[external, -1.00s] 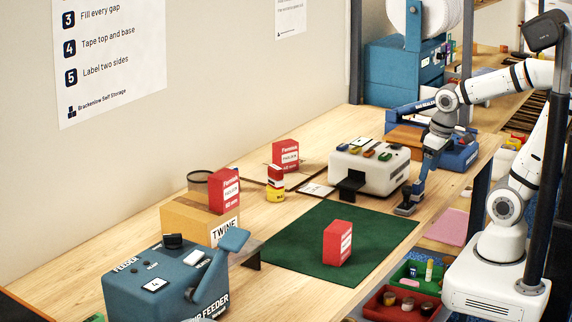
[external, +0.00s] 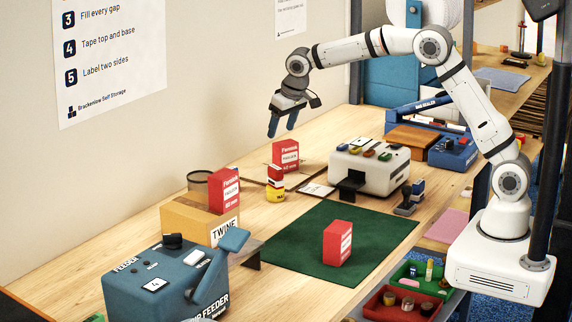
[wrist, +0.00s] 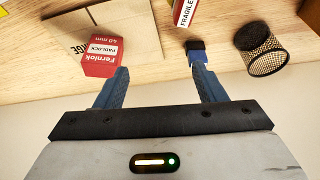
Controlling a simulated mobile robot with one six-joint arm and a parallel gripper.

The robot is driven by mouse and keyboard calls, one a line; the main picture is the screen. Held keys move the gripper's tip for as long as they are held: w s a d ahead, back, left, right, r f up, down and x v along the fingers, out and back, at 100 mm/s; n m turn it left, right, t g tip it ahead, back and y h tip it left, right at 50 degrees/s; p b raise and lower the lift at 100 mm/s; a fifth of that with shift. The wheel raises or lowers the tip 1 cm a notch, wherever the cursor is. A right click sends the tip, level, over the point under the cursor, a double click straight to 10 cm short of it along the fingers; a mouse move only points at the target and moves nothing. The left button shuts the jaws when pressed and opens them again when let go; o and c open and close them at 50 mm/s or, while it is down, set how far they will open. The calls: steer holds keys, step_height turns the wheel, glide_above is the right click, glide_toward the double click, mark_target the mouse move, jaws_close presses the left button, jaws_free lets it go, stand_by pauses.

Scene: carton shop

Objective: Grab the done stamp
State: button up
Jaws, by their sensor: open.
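In the external view a small stamp-like item (external: 406,208) with a dark base stands at the bench's front edge, right of the white machine. A blue piece with a pale face shows just behind it. No wording on it is readable, so I cannot tell whether it is the done stamp. My gripper (external: 282,128) is open and empty, raised in the air near the wall, far left of that item. In the wrist view my gripper (wrist: 160,80) has its blue fingers apart with nothing between them. A dark blue object (wrist: 196,46) shows beyond the right fingertip; its identity is unclear.
A red padlock box (external: 286,155) stands at the back, beside a yellow-and-red item (external: 275,184). A mesh cup (wrist: 264,50) is near the wall. Another red box (external: 337,243) is on the green mat (external: 300,228). The white machine (external: 383,172) stands behind the mat.

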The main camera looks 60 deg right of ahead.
steer(key=shift+m+t, duration=0.3)
steer(key=shift+t, duration=0.1)
steer(key=shift+w+a+f+p, duration=0.85)
steer(key=shift+w+a+f, duration=0.15)
steer(key=shift+w+f, duration=1.35)
steer(key=shift+w+a+f+p, duration=0.9)
steer(key=shift+w+a+f, duration=0.15)
steer(key=shift+w+f, duration=1.25)
steer(key=shift+w+a+f+p, duration=0.85)
steer(key=shift+w+a+f, duration=0.15)
steer(key=shift+w+f, duration=1.35)
steer(key=shift+s+f, duration=0.15)
steer(key=shift+c, duration=0.4)
steer(key=c, duration=1)
